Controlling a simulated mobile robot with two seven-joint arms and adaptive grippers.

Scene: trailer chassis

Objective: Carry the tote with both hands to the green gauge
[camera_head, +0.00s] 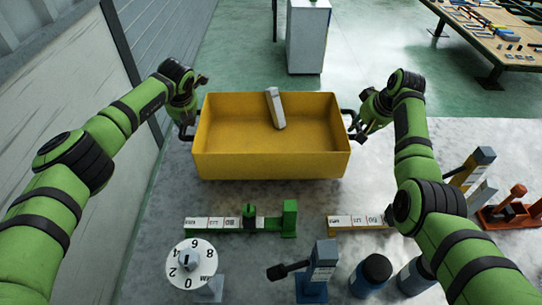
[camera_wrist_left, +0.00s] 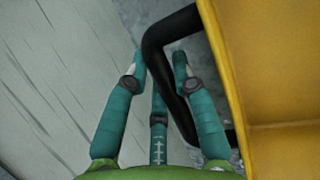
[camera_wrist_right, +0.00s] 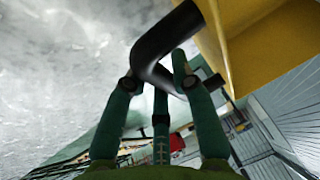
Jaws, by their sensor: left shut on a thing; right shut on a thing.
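The yellow tote (camera_head: 270,165) is in the middle of the head view, with a pale grey block (camera_head: 275,108) leaning inside it. My left gripper (camera_head: 188,122) is shut on the tote's black left handle, which shows between its teal fingers in the left wrist view (camera_wrist_left: 158,75). My right gripper (camera_head: 362,122) is shut on the right handle, which also shows in the right wrist view (camera_wrist_right: 165,45). The tote looks about level; I cannot tell its height above the bench. The green gauge (camera_head: 290,218), with a labelled strip on its left, lies just in front of the tote.
A white numbered dial (camera_head: 190,264), a blue-grey lever device (camera_head: 320,265) and a blue jar (camera_head: 372,272) stand along the near side. A yellow gauge strip (camera_head: 355,222) lies right of the green one. A white cabinet (camera_head: 307,40) stands behind; a wall (camera_head: 60,100) is at left.

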